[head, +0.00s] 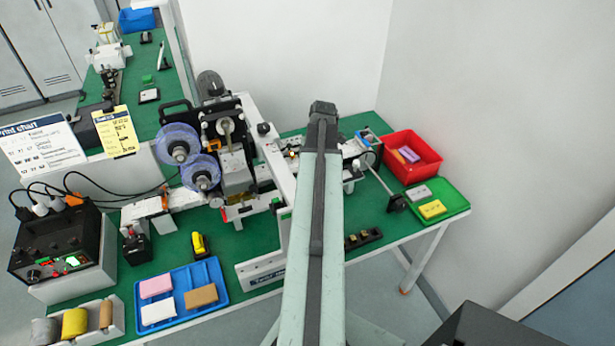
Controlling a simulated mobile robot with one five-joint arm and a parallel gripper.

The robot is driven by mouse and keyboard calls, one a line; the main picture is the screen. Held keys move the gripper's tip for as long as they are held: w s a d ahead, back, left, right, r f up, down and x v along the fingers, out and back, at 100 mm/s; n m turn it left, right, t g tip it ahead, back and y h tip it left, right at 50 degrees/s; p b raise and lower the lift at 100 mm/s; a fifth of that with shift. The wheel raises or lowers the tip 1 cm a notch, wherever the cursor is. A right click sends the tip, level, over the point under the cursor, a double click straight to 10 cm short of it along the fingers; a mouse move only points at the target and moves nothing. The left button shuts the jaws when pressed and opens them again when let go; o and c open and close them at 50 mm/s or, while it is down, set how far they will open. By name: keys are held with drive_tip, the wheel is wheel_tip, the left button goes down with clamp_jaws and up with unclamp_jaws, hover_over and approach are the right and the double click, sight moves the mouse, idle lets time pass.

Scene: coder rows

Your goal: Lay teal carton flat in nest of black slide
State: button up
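I cannot make out a teal carton in the head view. My arm rises through the middle of the view and covers part of the bench behind it. My gripper is not visible; it may be behind the arm. A low black part (364,238) with small tan spots lies on the green bench just right of my arm, near the front edge. It may be the black slide, partly covered by my arm, and I cannot tell whether its nest is empty.
A blue tray (222,293) holds pink, white and brown cartons at the left front. A labelling machine (235,160) with two clear reels stands left of my arm. A red bin (428,170) and a green tray (455,206) with grey and yellow cartons stand at the right.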

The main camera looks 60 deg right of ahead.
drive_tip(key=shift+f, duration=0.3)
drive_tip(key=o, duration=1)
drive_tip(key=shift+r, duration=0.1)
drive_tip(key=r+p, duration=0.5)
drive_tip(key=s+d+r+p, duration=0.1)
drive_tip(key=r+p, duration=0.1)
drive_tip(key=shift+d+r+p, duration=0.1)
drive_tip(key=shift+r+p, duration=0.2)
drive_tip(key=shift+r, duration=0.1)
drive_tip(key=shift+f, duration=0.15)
